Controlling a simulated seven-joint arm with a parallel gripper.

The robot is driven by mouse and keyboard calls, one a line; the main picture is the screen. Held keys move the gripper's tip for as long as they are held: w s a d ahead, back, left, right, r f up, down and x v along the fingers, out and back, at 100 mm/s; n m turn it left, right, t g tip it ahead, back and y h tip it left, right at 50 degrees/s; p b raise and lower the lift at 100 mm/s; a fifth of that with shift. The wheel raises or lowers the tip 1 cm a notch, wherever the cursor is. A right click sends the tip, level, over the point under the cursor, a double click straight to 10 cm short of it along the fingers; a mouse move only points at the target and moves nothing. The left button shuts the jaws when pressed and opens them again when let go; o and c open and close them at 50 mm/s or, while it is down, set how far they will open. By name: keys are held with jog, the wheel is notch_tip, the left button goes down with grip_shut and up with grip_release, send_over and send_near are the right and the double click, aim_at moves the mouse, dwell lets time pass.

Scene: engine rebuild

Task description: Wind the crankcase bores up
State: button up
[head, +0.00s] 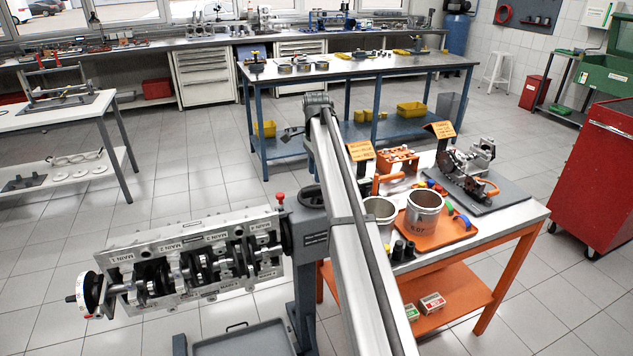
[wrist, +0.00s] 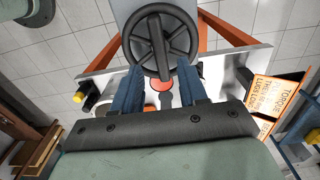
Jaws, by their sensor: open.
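The grey crankcase (head: 190,255) is held on its side on a dark stand (head: 305,265) in the head view. Its open side with the crankshaft faces the camera, and its labels read MAIN. A black handwheel (head: 312,196) sits at the top of the stand, partly behind my arm. In the wrist view the spoked handwheel (wrist: 141,45) is just beyond my gripper (wrist: 160,70). My gripper is open, its two blue fingers apart with the wheel's lower part seen between them. I cannot tell whether they touch it. The fingertips are not clear in the head view.
A red-topped pin (head: 280,198) stands beside the handwheel. An orange-legged bench (head: 515,220) at right holds cylinders (head: 424,212), an orange tray and a mounted engine. A grey tray (head: 240,340) lies under the crankcase. A red cabinet (head: 600,180) stands far right.

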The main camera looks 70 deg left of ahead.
aim_at(316, 187)
jog(key=shift+f, duration=2.95)
jog(key=shift+r, duration=0.1)
grip_shut()
